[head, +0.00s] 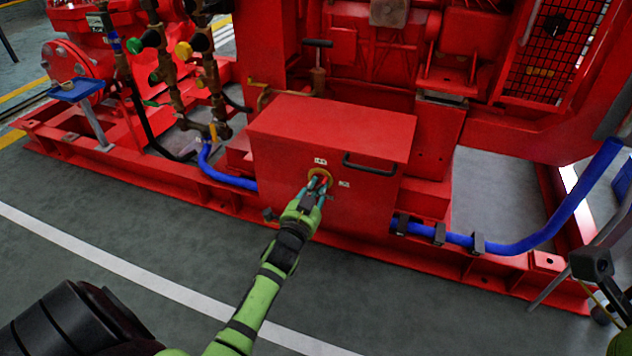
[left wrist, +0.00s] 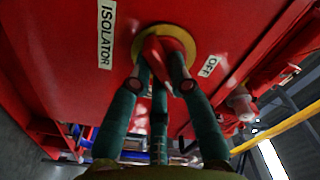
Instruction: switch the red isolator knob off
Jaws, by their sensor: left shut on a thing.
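The red isolator knob (left wrist: 155,50) sits on a round yellow plate (left wrist: 186,40) on the front of a red box (head: 335,135). An ISOLATOR label (left wrist: 106,34) is on one side of the plate in the left wrist view, and an OFF label (left wrist: 209,66) is on the other. My left gripper (head: 318,186) reaches the plate, and its teal fingers close around the knob, as the left wrist view (left wrist: 162,80) also shows. The fingers partly hide the knob, so its exact angle is hard to read.
A black handle (head: 369,165) sticks out of the box to the right of the knob. Blue pipes (head: 225,179) run along the red skid base on both sides. Valves and gauges (head: 160,70) stand at the upper left. The grey floor (head: 130,225) in front is open.

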